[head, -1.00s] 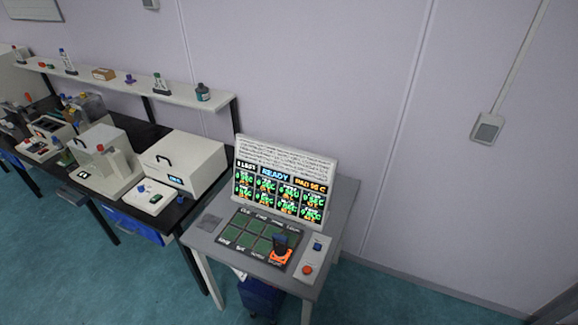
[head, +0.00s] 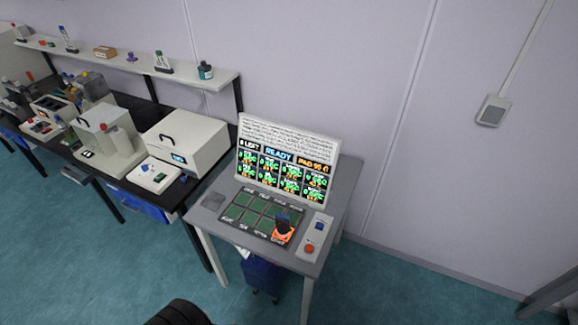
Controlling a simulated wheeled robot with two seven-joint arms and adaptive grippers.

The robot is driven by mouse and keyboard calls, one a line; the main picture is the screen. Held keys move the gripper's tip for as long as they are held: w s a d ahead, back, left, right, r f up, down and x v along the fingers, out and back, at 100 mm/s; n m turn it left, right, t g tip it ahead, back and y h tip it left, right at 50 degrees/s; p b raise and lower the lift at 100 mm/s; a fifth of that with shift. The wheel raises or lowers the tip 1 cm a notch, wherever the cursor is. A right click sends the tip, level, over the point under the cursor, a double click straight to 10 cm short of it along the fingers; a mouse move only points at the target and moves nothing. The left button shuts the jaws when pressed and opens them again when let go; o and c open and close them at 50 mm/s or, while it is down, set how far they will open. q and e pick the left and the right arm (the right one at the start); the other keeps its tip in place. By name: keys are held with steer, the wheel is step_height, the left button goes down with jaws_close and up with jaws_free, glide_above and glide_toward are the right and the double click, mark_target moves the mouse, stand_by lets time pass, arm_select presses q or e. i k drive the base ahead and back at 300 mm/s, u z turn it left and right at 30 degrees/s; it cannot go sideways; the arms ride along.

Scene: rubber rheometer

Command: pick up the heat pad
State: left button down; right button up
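An orange block with an upright dark handle (head: 283,226), which looks like the heat pad, stands on the front right cell of a dark panel with green squares (head: 239,218). The panel lies on a small grey table (head: 345,190). A display board (head: 285,168) stands behind it, reading "READY" and a pad temperature. Neither gripper can be made out. A black rounded part of mine shows at the bottom edge, well short of the table.
A control box with a blue and an orange button (head: 314,237) sits right of the panel. A black bench (head: 150,122) with a white box instrument (head: 187,142) adjoins at left. The floor in front is clear.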

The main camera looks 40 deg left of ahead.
mark_target(283, 229)
steer(key=u, duration=1.35)
